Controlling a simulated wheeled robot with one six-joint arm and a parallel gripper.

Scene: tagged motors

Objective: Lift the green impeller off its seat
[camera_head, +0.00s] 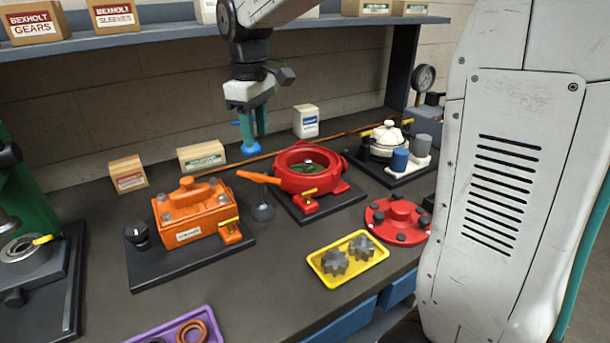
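The green impeller (305,168) sits low inside the round red motor housing (287,181). Only part of it shows past the housing's rim. The housing stands on a dark base plate (340,201) in the middle of the bench. My gripper (255,142) points down with its teal fingers, to the left of and behind the housing in the picture. The gripper is clear of the impeller. A round red cover (398,213) lies on the bench to the right of the housing.
An orange motor (194,213) stands at left, with an orange-handled tool (259,178) beside the housing. A yellow tray (322,270) holds two grey gears in front. A white-lidded unit (387,134) stands at right. Small boxes line the back; a shelf (130,37) is above.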

